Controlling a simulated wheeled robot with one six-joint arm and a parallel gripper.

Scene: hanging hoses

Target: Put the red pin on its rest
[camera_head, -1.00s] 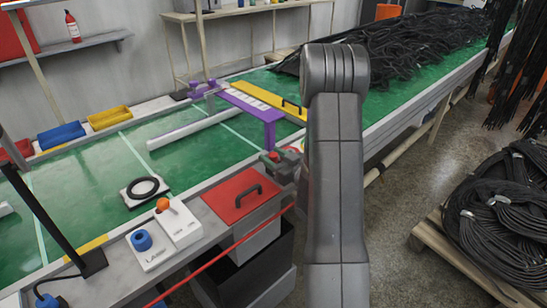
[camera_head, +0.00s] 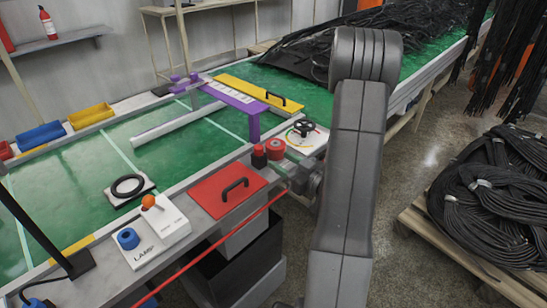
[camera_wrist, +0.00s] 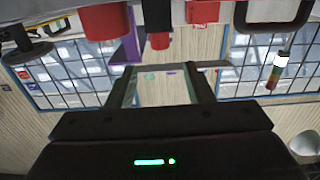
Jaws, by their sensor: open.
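Two small red pieces stand close together at the bench's front edge in the head view: a dark-and-red upright one (camera_head: 259,156) and a rounder red one (camera_head: 277,148). I cannot tell for sure which is the red pin, and its rest is not clearly recognisable. In the wrist view a black cylinder with a red tip (camera_wrist: 160,40) shows beyond my gripper (camera_wrist: 165,82), beside a larger red cylinder (camera_wrist: 105,20). My gripper is open, with nothing visible between its fingers. In the head view it is largely hidden by my arm near the bench edge.
A red lid with a black handle (camera_head: 228,190) lies on the bench edge. A black handwheel (camera_head: 303,127) stands on a white plate to the right. A purple bracket (camera_head: 254,123) rises behind. A thin red line (camera_head: 225,238) crosses in front. Hose coils (camera_head: 490,190) lie on a pallet at right.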

